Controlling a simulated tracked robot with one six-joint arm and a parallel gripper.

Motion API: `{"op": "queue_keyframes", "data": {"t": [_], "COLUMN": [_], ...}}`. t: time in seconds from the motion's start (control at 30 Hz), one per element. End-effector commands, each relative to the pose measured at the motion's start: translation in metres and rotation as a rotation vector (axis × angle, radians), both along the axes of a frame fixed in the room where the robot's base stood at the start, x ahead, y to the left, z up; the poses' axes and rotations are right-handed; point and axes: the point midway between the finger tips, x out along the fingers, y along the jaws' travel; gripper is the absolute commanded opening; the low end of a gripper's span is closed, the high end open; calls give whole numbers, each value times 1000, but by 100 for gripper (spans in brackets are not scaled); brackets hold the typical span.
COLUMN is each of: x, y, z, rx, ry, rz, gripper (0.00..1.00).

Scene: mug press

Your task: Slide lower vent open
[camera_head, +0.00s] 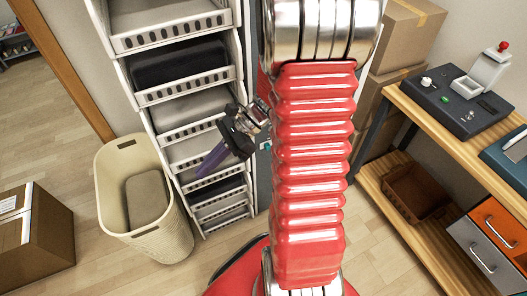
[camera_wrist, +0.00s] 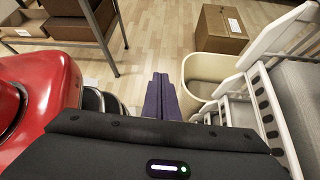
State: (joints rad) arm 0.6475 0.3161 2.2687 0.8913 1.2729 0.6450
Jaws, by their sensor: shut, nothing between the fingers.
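My gripper (camera_head: 205,167) is left of my red arm in the head view, in front of the white tray rack. Its purple fingers point down and to the left. In the wrist view the two purple fingers of my gripper (camera_wrist: 160,92) lie side by side, shut with nothing between them. I cannot make out the lower vent in either view. A narrow strip of a grey cabinet (camera_head: 263,172) shows beside my arm in the head view; my arm hides the rest.
The white rack (camera_head: 152,128) of slotted trays stands behind my gripper. A cream bin (camera_head: 172,228) and a cardboard box (camera_head: 38,240) stand on the floor at left. A wooden bench (camera_head: 455,150) with a dark device (camera_head: 455,105) is at right. Bare floor lies between bin and box.

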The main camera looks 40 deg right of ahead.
Motion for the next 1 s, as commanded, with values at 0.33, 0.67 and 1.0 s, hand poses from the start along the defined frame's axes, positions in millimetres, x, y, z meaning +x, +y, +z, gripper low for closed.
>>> {"op": "queue_keyframes", "data": {"t": [0.33, 0.67, 1.0], "x": [26, 40, 33], "y": [-47, -106, -172], "z": [-40, -87, -148], "rx": [312, 625, 972], "ry": [205, 366, 498], "rz": [-367, -701, -1027], "gripper": [0, 0, 0]}}
